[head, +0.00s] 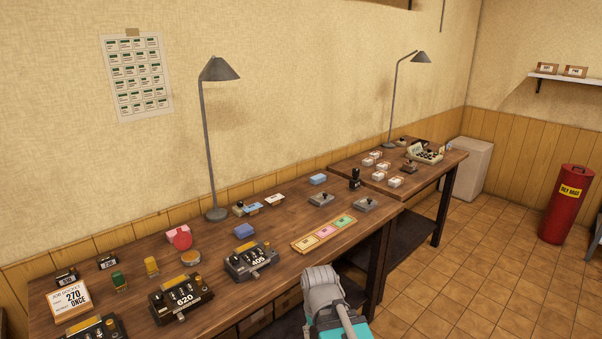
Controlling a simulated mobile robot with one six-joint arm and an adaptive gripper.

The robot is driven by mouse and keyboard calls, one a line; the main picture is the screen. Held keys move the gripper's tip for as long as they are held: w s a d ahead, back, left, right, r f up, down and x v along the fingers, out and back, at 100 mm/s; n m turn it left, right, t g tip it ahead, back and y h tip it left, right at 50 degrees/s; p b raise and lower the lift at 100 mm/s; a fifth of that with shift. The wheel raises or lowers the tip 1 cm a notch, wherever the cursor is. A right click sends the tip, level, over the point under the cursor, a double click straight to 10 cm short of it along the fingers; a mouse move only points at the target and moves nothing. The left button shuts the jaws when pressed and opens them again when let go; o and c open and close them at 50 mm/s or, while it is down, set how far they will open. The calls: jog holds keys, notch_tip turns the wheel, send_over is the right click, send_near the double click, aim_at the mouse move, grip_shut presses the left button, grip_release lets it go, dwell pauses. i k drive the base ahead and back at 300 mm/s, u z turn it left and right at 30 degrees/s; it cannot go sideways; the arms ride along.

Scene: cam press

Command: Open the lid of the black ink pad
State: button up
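Two small flat dark-grey boxes with knobs on top stand toward the right end of the near table: one box (320,200) further back, and another box (365,204) by the right edge. Both look closed. They look like lidded ink pads, but I cannot tell which is the black one. My arm shows at the bottom centre as a grey rounded link with a teal part, in front of the table edge. My gripper's fingers do not show, so its state is hidden.
The near table (290,209) also holds numbered devices (251,260), a tray of coloured cards (325,233), an upright black stamp (355,179) and a lamp (216,214). A second table (440,168) stands behind.

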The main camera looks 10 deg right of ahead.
aim_at(366, 202)
jog(key=z, duration=0.35)
jog(key=i, duration=1.45)
jog(key=z, duration=0.5)
